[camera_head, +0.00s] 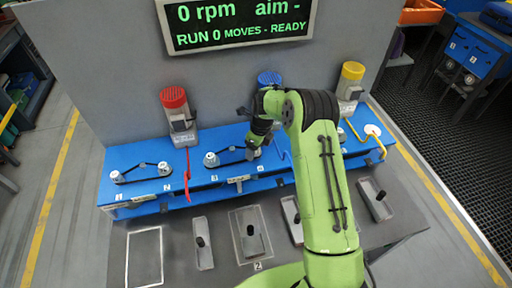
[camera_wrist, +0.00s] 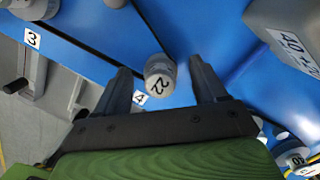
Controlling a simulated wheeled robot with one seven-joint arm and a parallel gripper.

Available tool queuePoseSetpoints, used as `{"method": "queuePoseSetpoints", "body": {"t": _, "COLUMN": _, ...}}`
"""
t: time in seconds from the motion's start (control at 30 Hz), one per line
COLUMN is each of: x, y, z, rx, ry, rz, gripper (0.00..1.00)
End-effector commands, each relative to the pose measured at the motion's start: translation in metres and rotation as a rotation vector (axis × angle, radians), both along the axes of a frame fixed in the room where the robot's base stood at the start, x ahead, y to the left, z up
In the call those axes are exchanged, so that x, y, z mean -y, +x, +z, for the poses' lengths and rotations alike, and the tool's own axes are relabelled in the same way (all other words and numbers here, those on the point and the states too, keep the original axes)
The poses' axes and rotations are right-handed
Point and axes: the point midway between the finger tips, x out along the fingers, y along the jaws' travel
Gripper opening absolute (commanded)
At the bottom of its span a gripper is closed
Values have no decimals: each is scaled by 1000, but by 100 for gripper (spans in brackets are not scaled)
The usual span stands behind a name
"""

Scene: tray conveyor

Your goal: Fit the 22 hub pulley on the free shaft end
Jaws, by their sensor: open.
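The hub pulley marked 22 (camera_wrist: 160,75) is a small grey cylinder in the wrist view, lying between the two fingers of my gripper (camera_wrist: 163,88). The fingers are apart, with visible gaps on both sides of the pulley. A label 4 (camera_wrist: 140,97) shows on the blue surface beside it. I cannot tell whether the pulley sits on a shaft, as its lower end is hidden. In the head view my gripper (camera_head: 255,146) is over the blue bench (camera_head: 230,184), near its middle, and my arm hides part of the bench there.
Red (camera_head: 174,98), blue (camera_head: 268,77) and yellow (camera_head: 352,71) capped motors stand along the back wall. Trays with black posts (camera_head: 203,255) lie in front. A screen (camera_head: 238,22) reads 0 rpm, READY.

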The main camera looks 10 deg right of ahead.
Motion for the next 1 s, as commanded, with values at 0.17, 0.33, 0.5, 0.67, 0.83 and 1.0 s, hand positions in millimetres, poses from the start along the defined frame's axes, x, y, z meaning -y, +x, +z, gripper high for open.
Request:
{"method": "queuePoseSetpoints", "body": {"t": 0.17, "x": 1, "y": -1, "z": 11, "rx": 2, "ry": 1, "rz": 0, "gripper": 71}}
{"method": "queuePoseSetpoints", "body": {"t": 0.33, "x": 6, "y": -5, "z": 54, "rx": 7, "ry": -1, "rz": -2, "gripper": 71}}
{"method": "queuePoseSetpoints", "body": {"t": 0.5, "x": 12, "y": -10, "z": 103, "rx": 5, "ry": -1, "rz": -2, "gripper": 71}}
{"method": "queuePoseSetpoints", "body": {"t": 0.67, "x": 15, "y": -15, "z": 139, "rx": 4, "ry": 0, "rz": 1, "gripper": 71}}
{"method": "queuePoseSetpoints", "body": {"t": 0.83, "x": 17, "y": -17, "z": 155, "rx": 1, "ry": -1, "rz": 0, "gripper": 71}}
{"method": "queuePoseSetpoints", "body": {"t": 1.0, "x": 17, "y": -17, "z": 156, "rx": 0, "ry": 0, "rz": 0, "gripper": 71}}
